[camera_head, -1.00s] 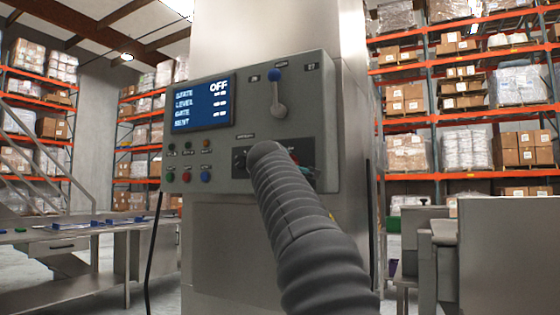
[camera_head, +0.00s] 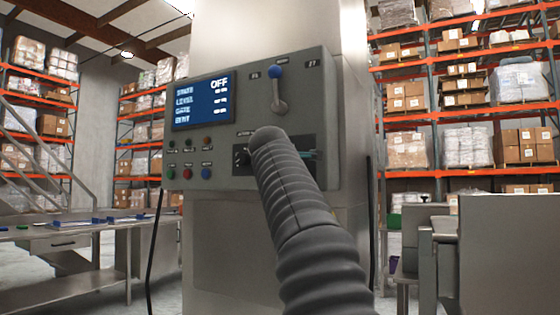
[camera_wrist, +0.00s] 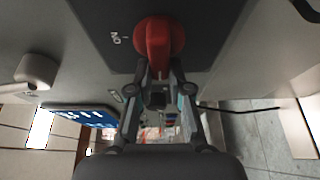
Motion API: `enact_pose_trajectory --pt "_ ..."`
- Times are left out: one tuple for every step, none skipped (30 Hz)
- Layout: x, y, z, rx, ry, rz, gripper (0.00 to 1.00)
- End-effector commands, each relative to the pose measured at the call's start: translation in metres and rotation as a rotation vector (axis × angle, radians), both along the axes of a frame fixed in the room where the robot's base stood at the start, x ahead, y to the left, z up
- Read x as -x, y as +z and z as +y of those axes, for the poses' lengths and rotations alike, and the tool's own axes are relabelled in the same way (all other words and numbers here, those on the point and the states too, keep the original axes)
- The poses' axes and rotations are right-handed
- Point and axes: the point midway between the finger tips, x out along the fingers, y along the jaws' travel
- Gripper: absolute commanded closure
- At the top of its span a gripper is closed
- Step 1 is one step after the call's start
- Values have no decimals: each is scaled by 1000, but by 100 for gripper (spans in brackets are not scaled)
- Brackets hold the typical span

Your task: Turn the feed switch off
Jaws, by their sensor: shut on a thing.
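The feed switch is a red rotary knob (camera_wrist: 153,38) on a dark plate (camera_wrist: 105,20) in the wrist view. An "ON" mark shows on the plate to the left of the knob. My gripper (camera_wrist: 159,76) is shut on the lower end of the knob's handle, which stands upright in this picture. In the head view my arm hides the knob and most of the gripper. The grey control box (camera_head: 225,130) carries a blue screen (camera_head: 201,101) whose top line ends in "OFF".
A blue-topped lever (camera_head: 277,88) stands upright on the box above my arm. Several coloured buttons (camera_head: 188,173) sit below the screen. A metal bench (camera_head: 90,235) is at left and steel equipment (camera_head: 505,250) at right. Pallet racks (camera_head: 455,120) fill the back.

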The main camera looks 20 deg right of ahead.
Motion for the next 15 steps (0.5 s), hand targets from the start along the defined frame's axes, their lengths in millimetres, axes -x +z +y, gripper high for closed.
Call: enact_pose_trajectory --pt "0 0 0 2 -1 1 100" --pt "0 0 0 2 -1 1 100" --pt "0 0 0 2 -1 1 100" --pt "0 0 0 2 -1 1 100" --pt "0 0 0 2 -1 1 76" --pt "0 0 0 1 -1 0 66" --pt "0 0 0 1 -1 0 59" --pt "0 0 0 1 -1 0 56" --pt "0 0 0 1 -1 0 56" --pt "0 0 0 1 -1 0 56" --pt "0 0 0 1 -1 0 56" --pt "0 0 0 1 -1 0 56" --pt "0 0 0 1 -1 0 56" --pt "0 0 0 1 -1 0 56" --pt "0 0 0 0 -1 0 56"
